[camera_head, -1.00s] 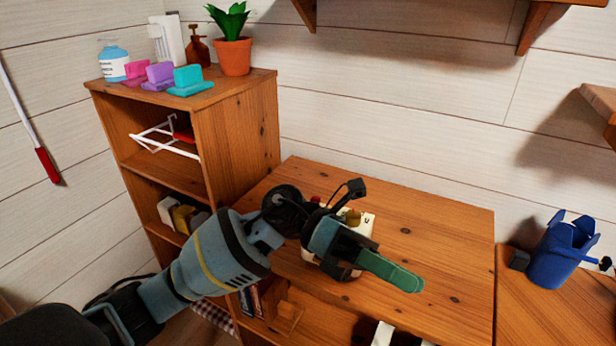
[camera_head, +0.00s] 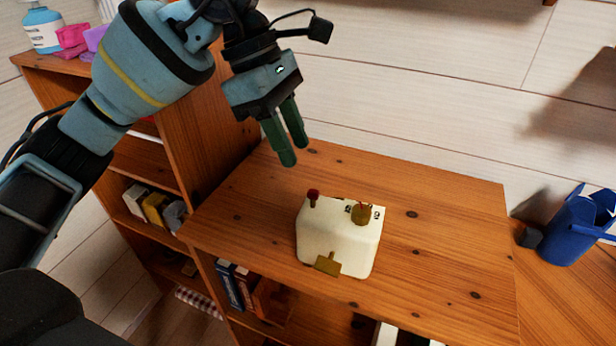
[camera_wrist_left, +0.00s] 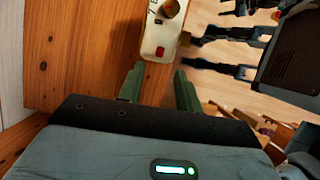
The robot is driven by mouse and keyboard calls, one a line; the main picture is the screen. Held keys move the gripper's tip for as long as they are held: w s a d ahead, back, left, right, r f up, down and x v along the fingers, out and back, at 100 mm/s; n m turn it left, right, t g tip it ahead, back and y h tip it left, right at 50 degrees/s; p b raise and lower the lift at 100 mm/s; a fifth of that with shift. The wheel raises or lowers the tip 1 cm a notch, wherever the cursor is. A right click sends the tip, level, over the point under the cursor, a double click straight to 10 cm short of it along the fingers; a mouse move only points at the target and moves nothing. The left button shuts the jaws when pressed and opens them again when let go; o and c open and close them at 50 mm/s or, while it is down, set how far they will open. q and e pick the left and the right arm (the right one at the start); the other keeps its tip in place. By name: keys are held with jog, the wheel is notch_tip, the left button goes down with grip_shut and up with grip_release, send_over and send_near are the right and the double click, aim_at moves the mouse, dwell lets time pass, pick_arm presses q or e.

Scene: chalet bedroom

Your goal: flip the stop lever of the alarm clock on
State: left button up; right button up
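The alarm clock (camera_head: 338,240) is a cream box on the wooden cabinet top. It has a small red-capped knob (camera_head: 313,196) at its top left, a round brass knob (camera_head: 362,213) at its top right and a brass tab (camera_head: 327,265) low on its front. The clock also shows at the top of the left wrist view (camera_wrist_left: 153,42), partly cut off. My left gripper (camera_head: 294,152) is above and behind the clock, to its left, apart from it. Its green fingers are spread with nothing between them.
A taller shelf (camera_head: 205,150) stands to the left, with a blue-labelled bottle (camera_head: 42,30) and small coloured items on top. A blue container (camera_head: 572,225) stands on the right. The cabinet top (camera_head: 440,215) around the clock is clear.

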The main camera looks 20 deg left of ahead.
aim_at(314, 191)
pick_arm(q)
jog(key=shift+x, duration=3.9)
grip_shut()
